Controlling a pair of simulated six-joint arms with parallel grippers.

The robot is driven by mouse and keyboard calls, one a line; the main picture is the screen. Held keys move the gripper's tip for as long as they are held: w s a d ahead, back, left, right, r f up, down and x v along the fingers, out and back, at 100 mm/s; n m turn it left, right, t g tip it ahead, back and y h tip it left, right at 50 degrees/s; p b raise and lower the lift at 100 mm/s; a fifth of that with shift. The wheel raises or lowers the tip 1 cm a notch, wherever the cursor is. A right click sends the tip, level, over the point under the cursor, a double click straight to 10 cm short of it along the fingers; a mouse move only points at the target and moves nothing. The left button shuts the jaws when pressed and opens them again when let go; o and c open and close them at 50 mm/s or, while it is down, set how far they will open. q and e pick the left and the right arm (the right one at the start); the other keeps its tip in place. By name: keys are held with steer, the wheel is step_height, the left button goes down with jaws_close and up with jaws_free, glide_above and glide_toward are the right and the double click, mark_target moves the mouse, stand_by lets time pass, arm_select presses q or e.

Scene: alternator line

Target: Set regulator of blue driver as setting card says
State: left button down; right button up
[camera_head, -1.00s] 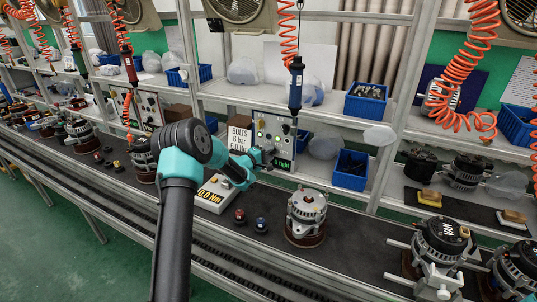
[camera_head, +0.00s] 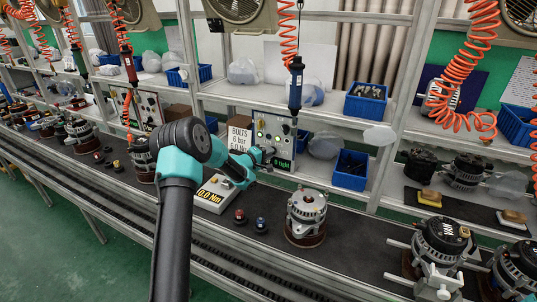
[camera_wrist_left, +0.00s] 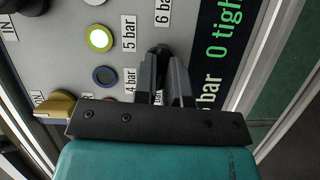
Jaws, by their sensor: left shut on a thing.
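The blue driver (camera_head: 296,84) hangs upright on an orange coiled hose before the shelf. The setting card (camera_head: 240,136) reads "BOLTS", "6 bar" and a blurred Nm value. My left gripper (camera_head: 263,157) is at the grey control panel (camera_head: 283,126) behind the bench. In the left wrist view the gripper (camera_wrist_left: 167,85) is shut on a dark regulator knob (camera_wrist_left: 158,52), largely hidden by the fingers. Labels "4 bar", "5 bar" and "6 bar" stand around the knob. The display (camera_wrist_left: 213,65) shows "0 tight" and a pressure figure that is partly covered.
A yellow knob (camera_wrist_left: 57,104), a lit green button (camera_wrist_left: 99,38) and a blue-ringed one (camera_wrist_left: 104,76) sit beside the gripper. An alternator (camera_head: 306,216) stands to the right on the belt.

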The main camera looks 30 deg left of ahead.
arm_select(q)
steer(key=m+y, duration=0.4)
steer(key=m, duration=0.4)
steer(key=d+m+y, duration=0.1)
steer(key=m+y, duration=0.4)
steer(key=m, duration=0.4)
steer(key=m+g+y, duration=0.1)
steer(key=m+y, duration=0.3)
steer(key=m, duration=0.5)
steer(key=shift+w+d+y, duration=0.1)
steer(key=shift+d+y, duration=0.05)
steer(key=shift+y, duration=0.15)
stand_by(1.1)
stand_by(0.3)
steer(key=c, duration=1.2)
jaws_free()
